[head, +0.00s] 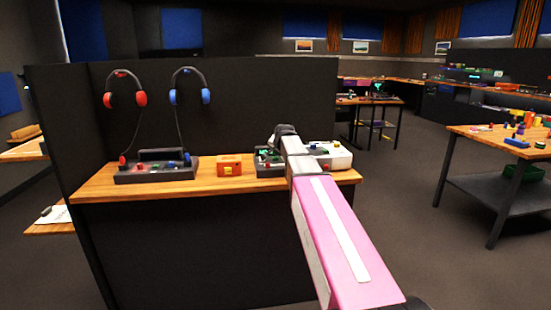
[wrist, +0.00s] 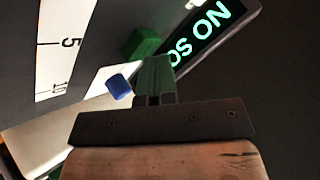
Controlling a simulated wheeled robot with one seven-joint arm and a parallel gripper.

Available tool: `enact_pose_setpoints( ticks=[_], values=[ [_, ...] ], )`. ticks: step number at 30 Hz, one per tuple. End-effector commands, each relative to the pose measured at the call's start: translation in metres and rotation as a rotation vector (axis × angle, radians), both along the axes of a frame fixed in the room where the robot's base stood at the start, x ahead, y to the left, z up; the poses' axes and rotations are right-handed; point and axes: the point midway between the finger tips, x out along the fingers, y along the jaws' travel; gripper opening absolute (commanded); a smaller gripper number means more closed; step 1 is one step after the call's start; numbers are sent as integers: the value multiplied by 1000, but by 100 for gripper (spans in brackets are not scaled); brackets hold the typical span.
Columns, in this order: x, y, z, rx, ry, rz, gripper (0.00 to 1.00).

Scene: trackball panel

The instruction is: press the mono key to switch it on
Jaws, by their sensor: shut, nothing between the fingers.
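My gripper (wrist: 156,66) is shut and empty, its dark green fingers together in the middle of the wrist view.
A small blue part (wrist: 120,86) lies left of the fingers. On the desk (head: 217,187), an orange box (head: 229,166) and a dark headphone station (head: 155,171) stand to the left. A dark partition (head: 240,100) rises behind. Another table (head: 500,140) stands at right, with open floor between.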

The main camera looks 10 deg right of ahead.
Motion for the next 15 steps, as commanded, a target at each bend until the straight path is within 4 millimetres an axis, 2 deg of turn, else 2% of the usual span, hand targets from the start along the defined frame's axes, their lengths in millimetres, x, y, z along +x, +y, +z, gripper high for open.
enact_pose_setpoints(
  ticks=[11, 15],
  values=[
    [0, 0, 4, 0, 0, 0, 0],
    [0, 0, 11, 0, -2, -1, 0]
  ],
)
